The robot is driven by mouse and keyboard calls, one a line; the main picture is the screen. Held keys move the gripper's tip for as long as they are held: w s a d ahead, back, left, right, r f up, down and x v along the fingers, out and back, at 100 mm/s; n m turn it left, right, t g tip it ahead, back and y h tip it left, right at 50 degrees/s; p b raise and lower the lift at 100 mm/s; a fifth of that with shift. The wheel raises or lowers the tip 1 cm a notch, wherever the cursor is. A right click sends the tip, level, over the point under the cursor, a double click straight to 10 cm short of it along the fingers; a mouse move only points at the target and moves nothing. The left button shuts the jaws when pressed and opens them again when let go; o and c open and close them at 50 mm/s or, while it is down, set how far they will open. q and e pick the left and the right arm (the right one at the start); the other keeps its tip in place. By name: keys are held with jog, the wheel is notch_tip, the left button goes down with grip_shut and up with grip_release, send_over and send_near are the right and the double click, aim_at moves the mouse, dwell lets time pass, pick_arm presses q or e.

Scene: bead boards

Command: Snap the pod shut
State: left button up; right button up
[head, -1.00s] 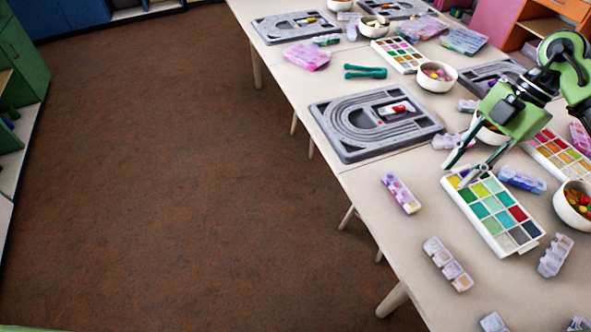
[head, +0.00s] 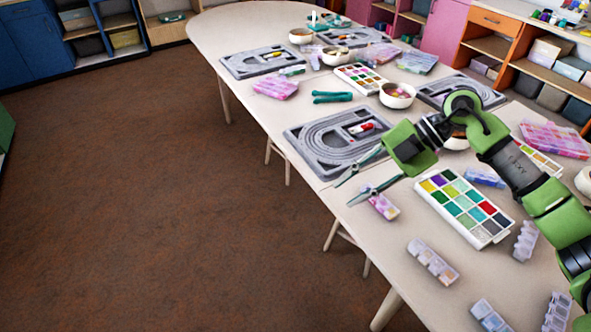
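Several small clear bead pods lie on the table, and I cannot tell which one the task means. One with pink and purple beads (head: 384,207) lies by the table's front edge, partly behind my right gripper's lower finger. Another pod (head: 433,262) lies nearer, and others sit at the lower right, one (head: 489,315) near the bottom edge. Whether their lids are open is too small to tell. My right gripper (head: 343,195) is open and empty, its two fingers apart, pointing left near the table edge beside the pink pod. My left gripper is not in view.
A white tray of coloured compartments (head: 421,185) lies under my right arm. A grey bead board (head: 297,139) lies just beyond the gripper. Green pliers (head: 332,97), white bowls (head: 397,95) and more boards stand farther back. The floor left of the table is clear.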

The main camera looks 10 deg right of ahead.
jog(key=w+a+r+t+y, duration=0.1)
jog(key=a+r+y, duration=0.4)
jog(key=a, duration=0.6)
jog(key=shift+a+r+n+t+y, duration=0.3)
jog(key=shift+t+y, duration=0.2)
jog(key=shift+t, duration=0.3)
